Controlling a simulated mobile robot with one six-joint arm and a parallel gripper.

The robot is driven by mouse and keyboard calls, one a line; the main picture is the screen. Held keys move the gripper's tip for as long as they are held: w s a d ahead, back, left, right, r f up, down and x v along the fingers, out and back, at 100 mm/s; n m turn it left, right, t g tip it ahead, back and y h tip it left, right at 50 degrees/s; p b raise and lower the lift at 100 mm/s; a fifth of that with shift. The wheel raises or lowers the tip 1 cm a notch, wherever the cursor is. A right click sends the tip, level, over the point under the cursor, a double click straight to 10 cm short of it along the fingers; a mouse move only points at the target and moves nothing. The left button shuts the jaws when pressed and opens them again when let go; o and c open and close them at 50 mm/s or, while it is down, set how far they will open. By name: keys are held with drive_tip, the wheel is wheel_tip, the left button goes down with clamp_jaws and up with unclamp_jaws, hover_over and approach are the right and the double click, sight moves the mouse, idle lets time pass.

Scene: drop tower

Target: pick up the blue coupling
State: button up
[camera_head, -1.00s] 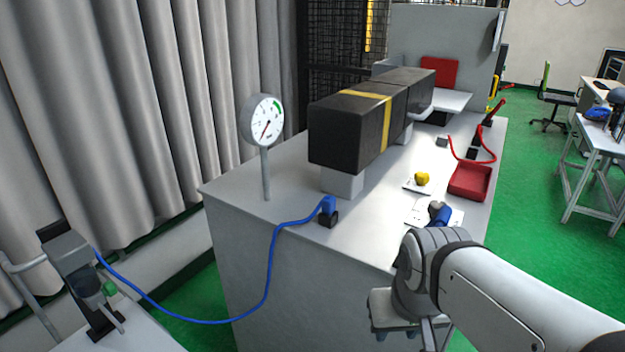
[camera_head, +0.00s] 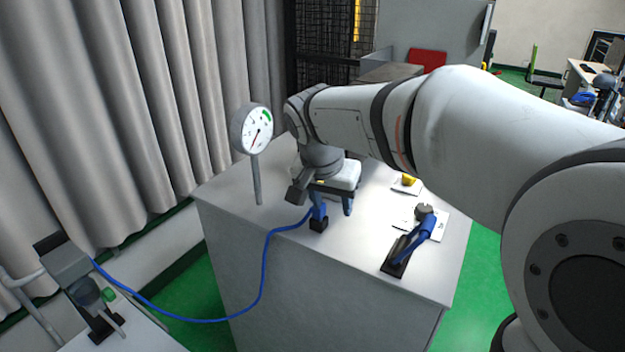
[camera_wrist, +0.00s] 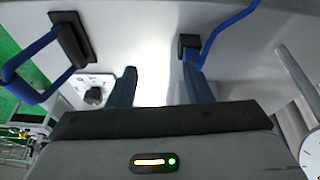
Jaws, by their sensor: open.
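The blue coupling (camera_head: 319,212) sits at the end of the blue hose on a small black block (camera_head: 319,226), near the front left of the grey bench top. My gripper (camera_head: 334,211) is open, with blue fingers pointing down beside it. In the wrist view my gripper (camera_wrist: 158,67) has bare bench top between its fingers. The black block (camera_wrist: 188,45) shows just past the right fingertip, not between the fingers. The coupling's blue body is mostly hidden by or merges with that finger, so I cannot tell whether they touch.
The blue hose (camera_head: 266,265) hangs over the bench front to a machine at lower left. A dial gauge (camera_head: 251,130) on a post stands left of my gripper. A blue handle (camera_head: 414,239) on a black base lies to the right. A yellow piece (camera_head: 407,180) is farther back.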

sight(319, 215)
drive_tip(key=w+a+r+m, duration=0.1)
drive_tip(key=w+a+m, duration=0.1)
drive_tip(key=w+a, duration=0.2)
drive_tip(key=x, duration=0.2)
drive_tip(key=p+x, duration=0.1)
drive_tip(key=x, duration=0.1)
drive_tip(key=d+p+x, duration=0.1)
drive_tip(key=x, duration=0.1)
drive_tip(key=shift+s, duration=0.25)
drive_tip(key=shift+w+d+f, duration=0.1)
drive_tip(key=shift+w+f, duration=0.1)
drive_tip(key=shift+f, duration=0.2)
drive_tip(key=shift+t+h, duration=0.3)
drive_tip(key=c, duration=0.9)
